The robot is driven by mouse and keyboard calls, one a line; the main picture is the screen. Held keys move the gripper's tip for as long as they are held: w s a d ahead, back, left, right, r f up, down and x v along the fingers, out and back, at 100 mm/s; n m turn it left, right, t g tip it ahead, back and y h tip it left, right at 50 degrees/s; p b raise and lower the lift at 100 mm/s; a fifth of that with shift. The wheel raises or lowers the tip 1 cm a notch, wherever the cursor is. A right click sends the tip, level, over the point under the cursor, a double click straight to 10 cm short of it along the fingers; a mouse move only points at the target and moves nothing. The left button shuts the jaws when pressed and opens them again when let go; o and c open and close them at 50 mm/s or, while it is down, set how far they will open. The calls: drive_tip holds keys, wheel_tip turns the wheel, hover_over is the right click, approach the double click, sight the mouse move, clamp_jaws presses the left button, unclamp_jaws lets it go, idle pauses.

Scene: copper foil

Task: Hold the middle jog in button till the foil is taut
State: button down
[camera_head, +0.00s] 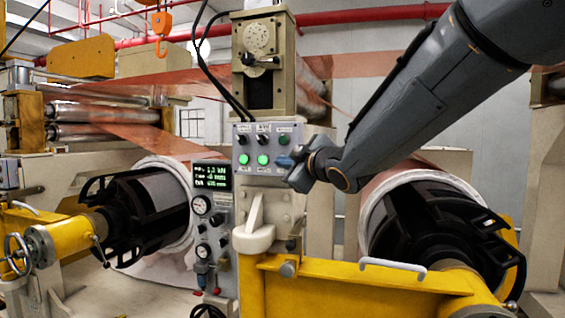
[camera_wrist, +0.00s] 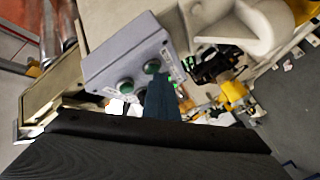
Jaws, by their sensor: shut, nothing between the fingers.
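The grey control box (camera_head: 273,174) stands on the machine's central post. Its upper row has two black knobs and a dark green button (camera_head: 284,139); below are two lit green buttons (camera_head: 263,160). My gripper (camera_head: 285,162) is shut and empty, its blue tip over the lower right of the panel. In the wrist view the control box (camera_wrist: 125,52) shows green buttons, and my finger (camera_wrist: 160,98) reaches its button face. I cannot tell whether it touches or presses a button; the spot behind the tip is hidden. Copper foil (camera_head: 150,88) spans the rollers at upper left.
A small display (camera_head: 212,176) with green readings too small to read surely sits above gauges (camera_head: 201,205) left of the post. A beige lever bracket (camera_head: 254,235) juts out below the box. Yellow arms (camera_head: 340,285) and large foil rolls (camera_head: 165,195) flank the post.

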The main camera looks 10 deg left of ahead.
drive_tip(key=shift+s+b, duration=0.4)
drive_tip(key=shift+s, duration=0.45)
drive_tip(key=shift+a, duration=0.1)
drive_tip(key=s+b, duration=0.2)
drive_tip(key=s, duration=0.3)
drive_tip(key=shift+a, duration=0.15)
